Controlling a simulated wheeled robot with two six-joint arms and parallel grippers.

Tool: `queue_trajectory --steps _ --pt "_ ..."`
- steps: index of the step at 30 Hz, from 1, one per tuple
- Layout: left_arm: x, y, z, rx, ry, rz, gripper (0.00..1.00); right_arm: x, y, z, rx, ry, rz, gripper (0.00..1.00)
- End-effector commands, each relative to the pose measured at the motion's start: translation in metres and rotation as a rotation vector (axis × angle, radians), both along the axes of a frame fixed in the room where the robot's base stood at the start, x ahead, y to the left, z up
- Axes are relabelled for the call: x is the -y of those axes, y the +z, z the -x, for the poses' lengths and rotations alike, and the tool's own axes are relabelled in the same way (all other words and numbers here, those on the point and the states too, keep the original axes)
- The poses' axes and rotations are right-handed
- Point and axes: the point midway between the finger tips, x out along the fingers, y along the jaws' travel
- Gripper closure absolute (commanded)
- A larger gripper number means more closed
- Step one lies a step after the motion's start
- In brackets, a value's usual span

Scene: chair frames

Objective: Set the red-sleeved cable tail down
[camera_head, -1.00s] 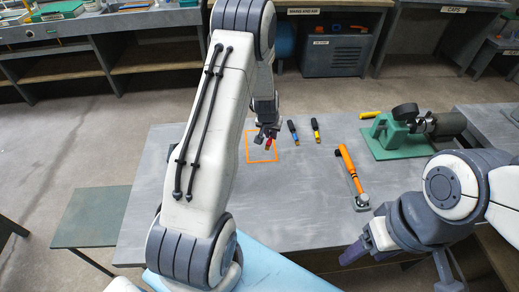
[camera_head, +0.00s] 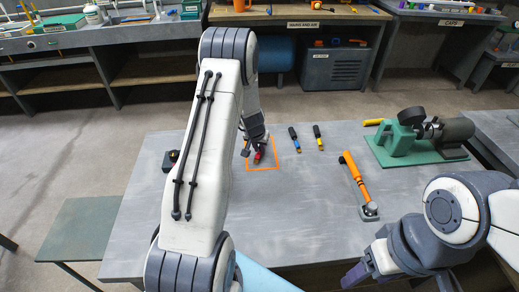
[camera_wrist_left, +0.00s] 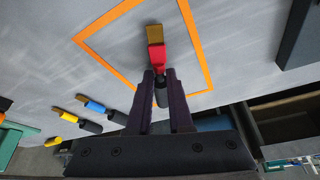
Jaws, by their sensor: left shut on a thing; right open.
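The red-sleeved cable tail (camera_wrist_left: 157,57) has a brass tip and a dark rear end, which lies between the fingers of my left gripper (camera_wrist_left: 160,95). In the head view the red sleeve (camera_head: 258,156) shows just below my left gripper (camera_head: 256,150). The tail is over the orange square outline (camera_wrist_left: 105,68) on the grey table, its brass tip inside the outline. Whether it touches the table I cannot tell. My right gripper (camera_head: 365,268) is open and empty near the table's front edge at the right.
A blue-sleeved tail (camera_head: 294,138) and a yellow-sleeved tail (camera_head: 318,137) lie right of the outline. Further right are an orange-handled tool (camera_head: 353,172) and a green-based machine (camera_head: 395,152). A dark object (camera_head: 171,160) stands left of my left arm. The table's front middle is clear.

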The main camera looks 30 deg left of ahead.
Motion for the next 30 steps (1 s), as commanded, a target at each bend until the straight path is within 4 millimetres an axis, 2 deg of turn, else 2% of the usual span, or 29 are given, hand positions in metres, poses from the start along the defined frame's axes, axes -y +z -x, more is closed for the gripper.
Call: queue_trajectory --steps 4,5,6,7,16,20,23,30 --pt "0.0 -0.005 0.0 0.0 0.001 0.0 1.0 0.0 -0.006 0.0 0.0 0.0 0.0 0.32" --pt "0.0 -0.004 0.0 0.0 0.001 0.0 0.74 0.0 -0.004 0.0 0.0 0.0 0.0 0.32" --pt "0.0 -0.003 0.0 0.0 0.001 0.0 0.58 0.0 -0.004 0.0 0.0 0.0 0.0 0.32" --pt "0.0 -0.003 0.0 0.0 0.001 0.0 0.51 0.0 -0.004 0.0 0.0 0.0 0.0 0.32" --pt "0.0 -0.002 0.0 0.0 0.001 0.0 0.51 0.0 -0.003 0.0 0.0 0.0 0.0 0.32" --pt "0.0 0.005 0.001 0.001 0.0 0.0 0.51 0.0 0.003 0.0 0.0 0.0 0.0 0.32" --pt "0.002 0.021 0.006 0.003 -0.001 -0.001 0.51 0.0 0.005 0.0 0.0 0.0 0.0 0.32" --pt "0.007 0.071 0.026 0.004 0.0 -0.002 0.51 0.0 0.015 0.0 0.0 0.0 0.0 0.32"
